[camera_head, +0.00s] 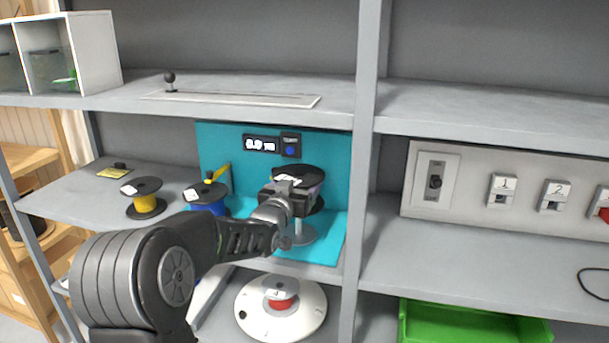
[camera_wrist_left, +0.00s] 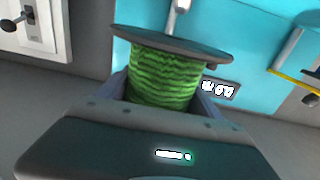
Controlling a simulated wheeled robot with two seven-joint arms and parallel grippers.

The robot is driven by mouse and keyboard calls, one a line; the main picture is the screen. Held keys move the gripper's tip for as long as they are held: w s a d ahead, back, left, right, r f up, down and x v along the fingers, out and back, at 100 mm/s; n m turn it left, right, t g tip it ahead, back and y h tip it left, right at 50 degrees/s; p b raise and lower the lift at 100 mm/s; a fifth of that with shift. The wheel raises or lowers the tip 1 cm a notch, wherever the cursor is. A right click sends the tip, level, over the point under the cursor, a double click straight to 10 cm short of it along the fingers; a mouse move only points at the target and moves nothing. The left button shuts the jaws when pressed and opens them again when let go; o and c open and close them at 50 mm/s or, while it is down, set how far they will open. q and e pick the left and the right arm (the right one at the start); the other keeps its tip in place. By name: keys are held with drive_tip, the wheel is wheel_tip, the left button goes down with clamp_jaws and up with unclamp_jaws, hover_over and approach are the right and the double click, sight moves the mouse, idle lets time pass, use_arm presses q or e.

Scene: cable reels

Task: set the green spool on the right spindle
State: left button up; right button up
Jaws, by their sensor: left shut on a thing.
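My left gripper (camera_head: 292,190) is shut on the green spool, which shows mostly as a black flange (camera_head: 300,176) in the head view. In the left wrist view the green winding (camera_wrist_left: 165,78) sits between the two fingers, with a black flange beyond it. A pale spindle post on a round base (camera_head: 300,234) stands below the spool, in front of the teal panel (camera_head: 335,190). The gripper hides part of the post, so I cannot tell whether the spool is around it or above it. My right gripper is not in view.
A blue spool (camera_head: 205,194) stands left of my gripper, near a yellow lever (camera_head: 221,171). A yellow spool (camera_head: 145,204) stands farther left on the shelf. The upper shelf (camera_head: 240,90) and grey divider (camera_head: 362,150) border the space. A white round unit (camera_head: 248,309) is below.

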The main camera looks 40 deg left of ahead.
use_arm(q)
drive_tip(key=shift+s+d+r, duration=0.1)
drive_tip(key=shift+s+r, duration=0.15)
drive_tip(key=shift+r, duration=0.05)
drive_tip(key=shift+w+f, duration=0.1)
drive_tip(key=shift+f, duration=0.8)
drive_tip(key=shift+b, duration=0.35)
drive_tip(key=shift+b, duration=0.3)
drive_tip(key=shift+f, duration=0.15)
drive_tip(key=shift+f+b, duration=0.6)
drive_tip(key=shift+b, duration=0.4)
